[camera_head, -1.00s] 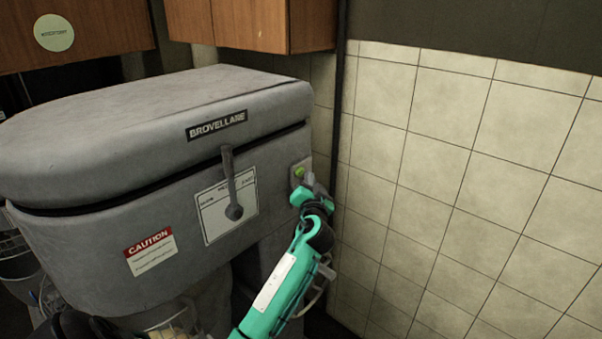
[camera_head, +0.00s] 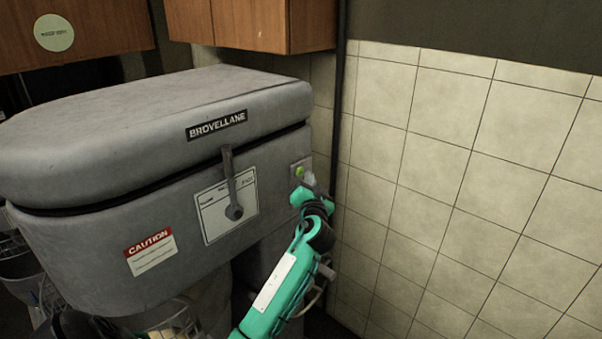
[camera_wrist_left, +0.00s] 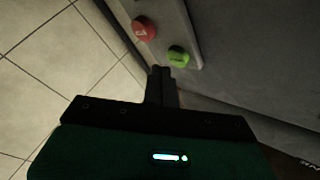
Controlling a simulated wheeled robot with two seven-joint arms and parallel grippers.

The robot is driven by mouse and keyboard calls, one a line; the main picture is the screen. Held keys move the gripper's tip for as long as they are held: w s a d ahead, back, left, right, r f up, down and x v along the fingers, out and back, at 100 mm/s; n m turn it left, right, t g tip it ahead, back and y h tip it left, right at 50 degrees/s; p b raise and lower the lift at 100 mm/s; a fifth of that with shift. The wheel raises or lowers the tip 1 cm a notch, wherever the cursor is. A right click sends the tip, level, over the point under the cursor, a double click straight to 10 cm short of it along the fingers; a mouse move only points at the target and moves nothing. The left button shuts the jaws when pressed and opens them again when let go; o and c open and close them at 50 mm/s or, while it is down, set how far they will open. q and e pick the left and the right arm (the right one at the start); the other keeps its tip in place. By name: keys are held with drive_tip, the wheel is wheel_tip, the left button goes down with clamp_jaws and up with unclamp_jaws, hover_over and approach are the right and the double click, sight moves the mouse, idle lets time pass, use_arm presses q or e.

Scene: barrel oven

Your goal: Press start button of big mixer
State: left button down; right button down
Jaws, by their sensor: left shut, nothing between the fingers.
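The big mixer (camera_head: 90,240) is a large grey machine filling the left of the head view. Its button panel (camera_head: 306,165) is at the right end of its front. The green button (camera_head: 299,171) shows on this panel, just above my left gripper (camera_head: 307,184). In the left wrist view, the green button (camera_wrist_left: 178,56) and a red button (camera_wrist_left: 144,28) sit on the panel. My left gripper (camera_wrist_left: 161,70) is shut and empty, its fingertips close beside the green button. I cannot tell whether they touch it. My right gripper is not in view.
A lever (camera_head: 232,185) hangs on the mixer front over a white label. A tiled wall (camera_head: 450,180) stands to the right, with a dark vertical pipe (camera_head: 342,100) at its corner. Wooden cabinets (camera_head: 250,25) hang above. A wire basket (camera_head: 172,325) is below the mixer.

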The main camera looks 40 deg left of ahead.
use_arm(q)
drive_tip(key=shift+a, duration=0.15)
idle(0.3)
drive_tip(key=shift+a, duration=0.3)
